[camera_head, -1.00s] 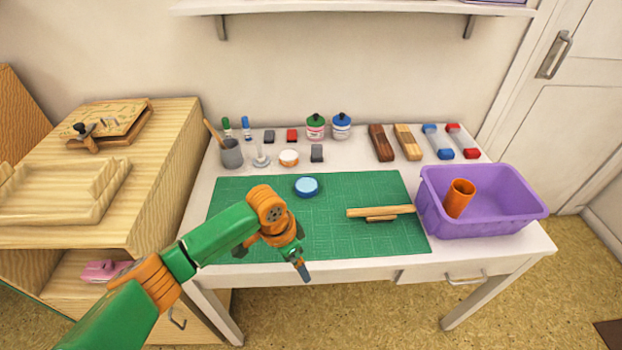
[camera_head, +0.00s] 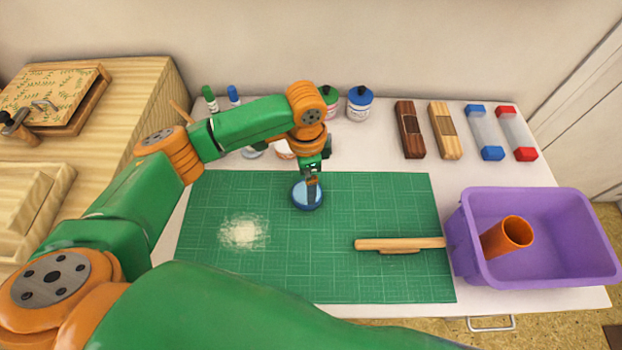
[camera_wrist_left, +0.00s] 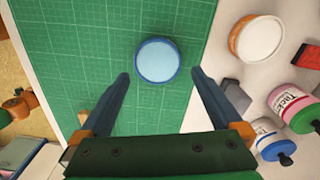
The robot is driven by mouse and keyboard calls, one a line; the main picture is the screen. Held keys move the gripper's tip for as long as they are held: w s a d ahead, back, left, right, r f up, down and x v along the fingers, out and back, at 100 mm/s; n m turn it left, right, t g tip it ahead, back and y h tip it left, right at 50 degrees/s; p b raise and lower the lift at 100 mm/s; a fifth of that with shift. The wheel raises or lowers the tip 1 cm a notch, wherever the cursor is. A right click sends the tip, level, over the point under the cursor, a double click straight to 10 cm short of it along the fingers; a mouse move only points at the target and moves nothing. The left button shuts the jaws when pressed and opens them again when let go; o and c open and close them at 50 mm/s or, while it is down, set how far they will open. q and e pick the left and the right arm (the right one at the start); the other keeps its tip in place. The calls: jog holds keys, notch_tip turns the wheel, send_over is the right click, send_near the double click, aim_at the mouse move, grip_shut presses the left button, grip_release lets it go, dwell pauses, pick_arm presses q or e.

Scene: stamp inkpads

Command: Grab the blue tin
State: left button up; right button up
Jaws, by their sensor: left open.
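The blue tin (camera_head: 299,195) is round with a light blue top and lies flat on the green cutting mat (camera_head: 370,205), near its back edge. In the left wrist view the tin (camera_wrist_left: 157,61) sits just beyond the fingertips, centred across the gap. My left gripper (camera_head: 313,183) is over the tin in the head view and hides part of it. In the left wrist view the left gripper (camera_wrist_left: 160,76) is open and empty, with a finger towards each side of the tin. My right gripper is not in view.
A wooden piece (camera_head: 400,243) lies on the mat, left of a purple bin (camera_head: 465,240) holding an orange cup (camera_head: 507,236). A white-lidded tin (camera_wrist_left: 256,40), ink bottles (camera_head: 359,104) and wooden blocks (camera_head: 410,130) stand behind the mat.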

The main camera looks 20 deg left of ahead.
pick_arm(q)
jog(key=f, duration=0.2)
jog(key=s+f, duration=0.1)
jog(key=f, duration=0.1)
jog(key=shift+f, duration=0.25)
jog(key=shift+w+a+f, duration=0.1)
jog(key=shift+w+f, duration=0.2)
jog(key=shift+f, duration=0.1)
jog(key=shift+r, duration=0.1)
jog(key=c, duration=1.4)
jog(key=shift+o, duration=0.2)
